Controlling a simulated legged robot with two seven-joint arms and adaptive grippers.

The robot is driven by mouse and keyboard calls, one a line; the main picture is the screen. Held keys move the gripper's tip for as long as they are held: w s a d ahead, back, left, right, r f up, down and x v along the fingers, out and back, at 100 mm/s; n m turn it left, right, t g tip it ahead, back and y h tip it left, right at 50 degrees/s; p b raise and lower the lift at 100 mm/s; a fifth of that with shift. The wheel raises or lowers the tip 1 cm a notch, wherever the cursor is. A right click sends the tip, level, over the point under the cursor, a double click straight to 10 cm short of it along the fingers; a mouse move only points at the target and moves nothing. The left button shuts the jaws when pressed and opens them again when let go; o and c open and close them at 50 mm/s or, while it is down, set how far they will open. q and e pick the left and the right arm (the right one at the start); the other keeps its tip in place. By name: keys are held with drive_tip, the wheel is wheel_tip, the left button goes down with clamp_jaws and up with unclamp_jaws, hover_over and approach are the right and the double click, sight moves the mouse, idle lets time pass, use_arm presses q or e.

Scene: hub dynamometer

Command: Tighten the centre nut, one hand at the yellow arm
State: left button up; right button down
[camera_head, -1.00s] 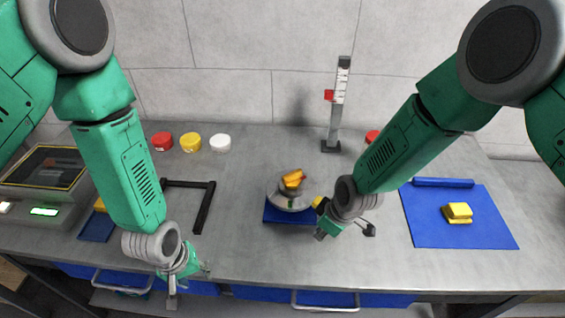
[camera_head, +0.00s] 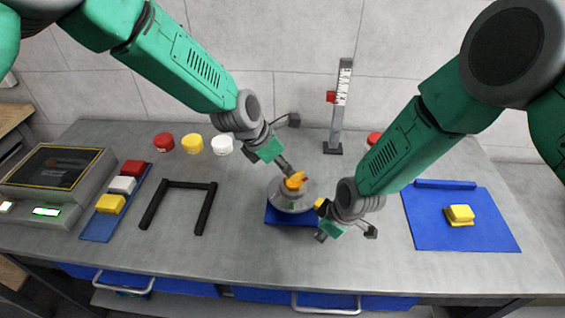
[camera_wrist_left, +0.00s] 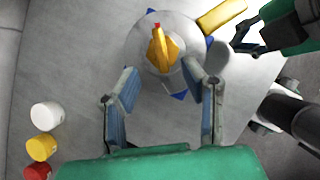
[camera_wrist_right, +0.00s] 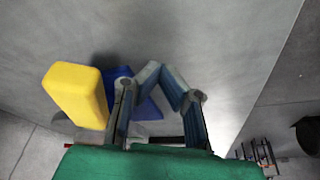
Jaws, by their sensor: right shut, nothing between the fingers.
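The hub (camera_head: 292,203) is a grey disc on a blue base (camera_head: 282,217) at the table's middle. The yellow-orange centre nut (camera_head: 294,181) stands on top of it and shows in the left wrist view (camera_wrist_left: 163,48). The yellow arm (camera_head: 320,204) sticks out from the hub's right side, partly hidden by my right arm; it also shows in the right wrist view (camera_wrist_right: 78,92). My left gripper (camera_head: 291,146) is open and empty, just behind and above the nut. My right gripper (camera_head: 346,236) is shut and empty, beside the yellow arm, which lies outside its fingers.
A ruler post (camera_head: 340,105) with a red slider stands behind. Red, yellow (camera_head: 192,144) and white caps sit at the back left. A black U-shaped frame (camera_head: 179,184), a block tray (camera_head: 98,228) and a console (camera_head: 57,185) are left. A blue mat (camera_head: 435,225) bears a yellow block at right.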

sight(294, 176)
use_arm(q)
drive_tip(key=shift+x, duration=3.5)
clamp_jaws()
drive_tip(key=m+g, duration=0.1)
drive_tip(key=m, duration=0.2)
drive_tip(key=m+g+h, duration=0.1)
drive_tip(key=m+g, duration=0.1)
drive_tip(key=m, duration=0.1)
drive_tip(key=shift+m, duration=0.3)
drive_tip(key=m+g, duration=0.2)
drive_tip(key=m, duration=0.2)
drive_tip(key=shift+f, duration=0.1)
drive_tip(key=shift+m+g+y, duration=0.5)
drive_tip(key=shift+m+g, duration=0.2)
drive_tip(key=shift+m, duration=0.8)
use_arm(e)
drive_tip(key=shift+d, duration=0.1)
